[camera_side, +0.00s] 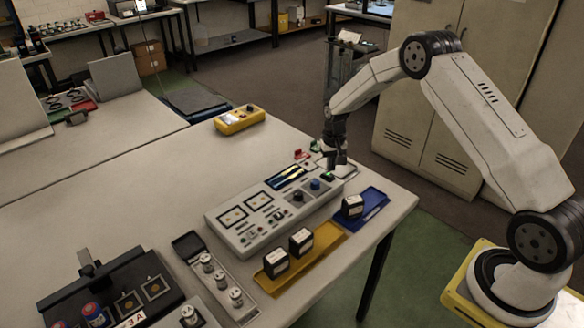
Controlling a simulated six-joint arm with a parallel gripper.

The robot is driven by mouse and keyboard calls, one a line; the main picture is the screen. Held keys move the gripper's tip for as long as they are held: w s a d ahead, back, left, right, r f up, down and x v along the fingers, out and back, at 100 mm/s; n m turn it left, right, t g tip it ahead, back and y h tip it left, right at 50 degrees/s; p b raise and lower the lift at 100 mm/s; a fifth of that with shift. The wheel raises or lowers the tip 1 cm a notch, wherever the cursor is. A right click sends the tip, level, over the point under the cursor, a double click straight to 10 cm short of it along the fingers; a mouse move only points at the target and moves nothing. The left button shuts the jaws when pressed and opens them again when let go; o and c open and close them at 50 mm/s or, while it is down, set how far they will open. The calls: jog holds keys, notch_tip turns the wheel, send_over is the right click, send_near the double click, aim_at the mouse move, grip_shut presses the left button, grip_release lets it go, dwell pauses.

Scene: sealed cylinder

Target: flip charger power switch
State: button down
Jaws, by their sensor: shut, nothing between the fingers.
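The charger appears to be the grey panel box (258,218) on the table, with square sockets on its left, a dark display, knobs and small switches. My gripper (335,166) is shut and empty, pointing down over the far right end of this box. A small green-lit spot (327,176) shows just below the fingers. The power switch itself is too small to make out and may be hidden by the fingers. I cannot tell whether the fingertips touch the panel.
A yellow tray (322,243) with two black blocks and a blue tray (374,208) with one black block lie in front of the box. A yellow meter (239,119) stands behind. A holder with several cylinders (219,278) is at front left.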

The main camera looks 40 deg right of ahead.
aim_at(330, 177)
jog(key=shift+f, duration=1.25)
dwell(1.3)
jog(key=shift+r, duration=3.5)
jog(key=shift+a+r, duration=0.1)
jog(key=shift+s+a+r, duration=0.1)
jog(key=shift+a+r, duration=0.05)
jog(key=shift+a, duration=0.05)
jog(key=s+a+r+n+t, duration=0.1)
jog(key=s+a+r+n, duration=0.2)
jog(key=s+a, duration=0.5)
jog(key=s+a+r+n+t, duration=0.1)
jog(key=s+a+r+n, duration=0.2)
jog(key=s, duration=1.2)
jog(key=a+r, duration=0.2)
jog(key=a, duration=0.3)
jog(key=shift+r+t, duration=0.15)
jog(key=shift+t, duration=0.15)
jog(key=shift+s, duration=0.1)
